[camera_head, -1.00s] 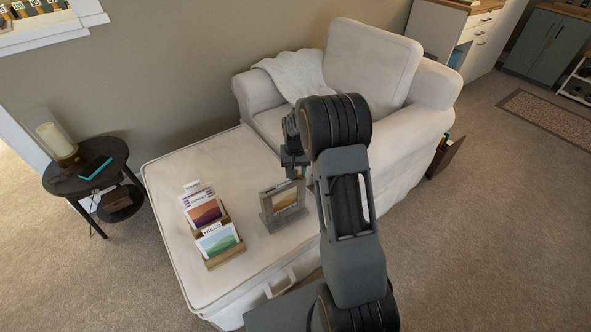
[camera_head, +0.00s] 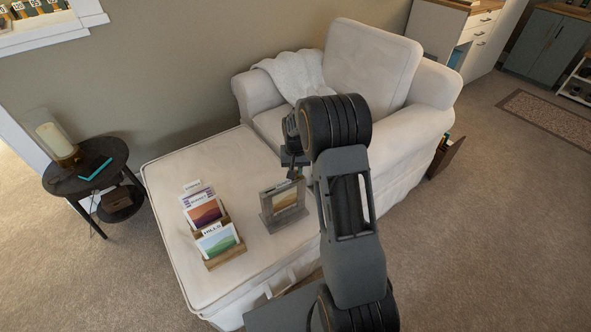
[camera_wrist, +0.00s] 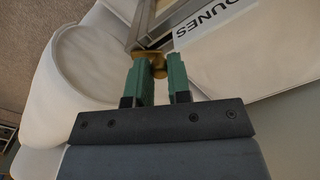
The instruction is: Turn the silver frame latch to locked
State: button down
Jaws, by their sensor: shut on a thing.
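The grey-silver picture frame (camera_head: 267,210) stands upright on the white ottoman, with a sandy picture inside. In the wrist view the frame's corner (camera_wrist: 138,30) shows at the top, with a white card lettered "DUNES" (camera_wrist: 205,22) beside it. A brass-coloured latch (camera_wrist: 151,58) sits at that corner. My gripper (camera_wrist: 161,67) has its green fingers shut on the latch; it also shows above the frame's top in the head view (camera_head: 294,177). The fingers hide part of the latch, and I cannot tell its exact turn.
A wooden card rack (camera_head: 225,257) with "HILLS" and other picture cards stands left of the frame on the ottoman (camera_head: 170,180). A white armchair (camera_head: 372,60) is behind. A dark round side table (camera_head: 62,184) stands at the left. Open carpet lies to the right.

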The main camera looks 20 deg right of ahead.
jog(key=shift+m, duration=0.3)
jog(key=m+p, duration=0.1)
jog(key=m, duration=0.3)
jog(key=shift+m, duration=0.3)
jog(key=shift+m+p, duration=0.4)
jog(key=shift+m, duration=2.1)
jog(key=c, duration=1.1)
grip_release()
jog(key=shift+o, duration=0.2)
notch_tip(320, 180, up, 14)
jog(key=p, duration=0.2)
jog(key=shift+f, duration=0.1)
